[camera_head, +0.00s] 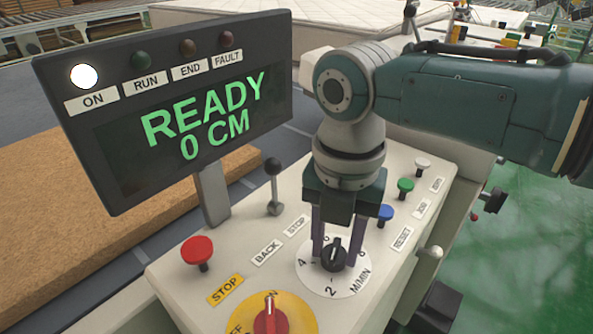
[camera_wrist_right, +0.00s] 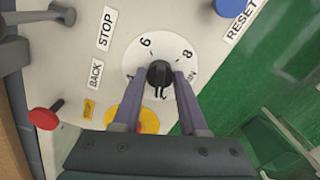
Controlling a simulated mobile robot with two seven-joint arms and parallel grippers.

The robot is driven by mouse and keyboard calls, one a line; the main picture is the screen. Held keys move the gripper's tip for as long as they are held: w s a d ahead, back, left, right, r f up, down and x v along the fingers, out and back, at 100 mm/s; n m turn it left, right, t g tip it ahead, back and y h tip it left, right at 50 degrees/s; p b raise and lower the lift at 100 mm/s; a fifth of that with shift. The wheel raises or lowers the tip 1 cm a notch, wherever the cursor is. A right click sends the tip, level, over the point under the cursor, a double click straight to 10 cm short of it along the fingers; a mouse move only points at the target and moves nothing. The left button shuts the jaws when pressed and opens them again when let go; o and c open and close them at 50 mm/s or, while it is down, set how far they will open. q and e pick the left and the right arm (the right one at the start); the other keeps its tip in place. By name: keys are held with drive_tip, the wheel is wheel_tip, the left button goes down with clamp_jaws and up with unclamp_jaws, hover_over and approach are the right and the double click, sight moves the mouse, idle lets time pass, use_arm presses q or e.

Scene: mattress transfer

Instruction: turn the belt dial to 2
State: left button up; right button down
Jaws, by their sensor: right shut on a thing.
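The belt dial (camera_head: 333,258) is a black knob on a round white scale marked 2, 4, 6, 8 and M/MIN, on the sloping top of the control console. In the right wrist view the dial (camera_wrist_right: 159,73) sits between two purple-grey fingers. My right gripper (camera_head: 335,262) comes down from above and is shut on the knob, one finger on each side; it also shows in the right wrist view (camera_wrist_right: 159,78). A pale mark on the knob points roughly up, near the 6, in the head view; its exact setting is hard to read. My left gripper is not in view.
A display (camera_head: 170,110) reads READY 0 CM, with the ON lamp lit. A red stop button (camera_head: 198,250), a lever (camera_head: 274,188), a red rotary switch (camera_head: 270,318) and a blue reset button (camera_head: 385,212) stand around the dial. A brown mattress slab (camera_head: 95,205) lies at left.

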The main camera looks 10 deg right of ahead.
sight(336, 246)
drive_tip(key=shift+n, duration=0.9)
drive_tip(key=shift+c, duration=2.2)
unclamp_jaws()
wheel_tip(336, 246, up, 10)
drive_tip(key=shift+p, duration=0.45)
